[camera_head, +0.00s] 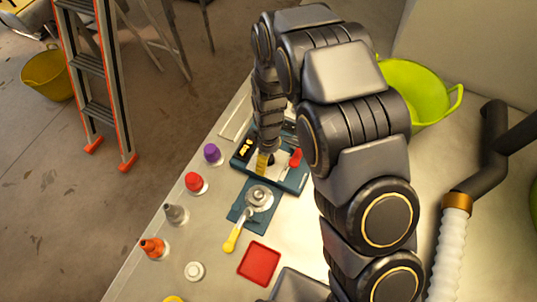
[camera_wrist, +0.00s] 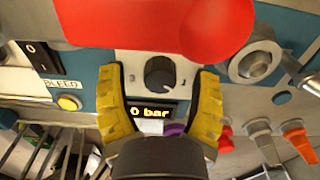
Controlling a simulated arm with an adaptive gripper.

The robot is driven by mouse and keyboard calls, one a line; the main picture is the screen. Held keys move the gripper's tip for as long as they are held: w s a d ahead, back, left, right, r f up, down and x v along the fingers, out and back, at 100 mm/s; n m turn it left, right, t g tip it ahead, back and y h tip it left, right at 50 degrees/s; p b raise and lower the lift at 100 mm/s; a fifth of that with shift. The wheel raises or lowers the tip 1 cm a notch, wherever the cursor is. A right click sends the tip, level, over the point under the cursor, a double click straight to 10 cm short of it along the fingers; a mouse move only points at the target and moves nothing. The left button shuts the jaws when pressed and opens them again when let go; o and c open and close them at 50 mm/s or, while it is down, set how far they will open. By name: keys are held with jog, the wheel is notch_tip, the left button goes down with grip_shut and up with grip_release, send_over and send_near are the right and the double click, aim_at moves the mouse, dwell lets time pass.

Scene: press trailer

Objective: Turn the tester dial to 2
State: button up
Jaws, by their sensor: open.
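The tester is a blue and white panel (camera_head: 293,182) on the bench, largely covered by my arm in the head view. In the wrist view its dark round dial (camera_wrist: 160,73) sits on a white plate with small marks; I cannot read its setting. A display (camera_wrist: 148,113) below it reads "0 bar". My gripper (camera_wrist: 160,84) is open, its yellow fingers on either side of the dial, with visible gaps to it. In the head view my gripper (camera_head: 264,163) is over the tester, and the dial cannot be made out.
A large red part (camera_wrist: 205,28) crosses above the dial, close to my fingers. A switch and a yellow button (camera_wrist: 68,103) marked BLEED are at left. A round metal fitting (camera_wrist: 255,60) is at right. Several coloured fittings, a red tray (camera_head: 259,263) and a yellow-handled tool (camera_head: 232,238) lie nearby.

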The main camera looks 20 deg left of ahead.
grip_shut()
jog(key=shift+m, duration=0.3)
jog(key=m, duration=1.1)
dwell(0.4)
dwell(0.5)
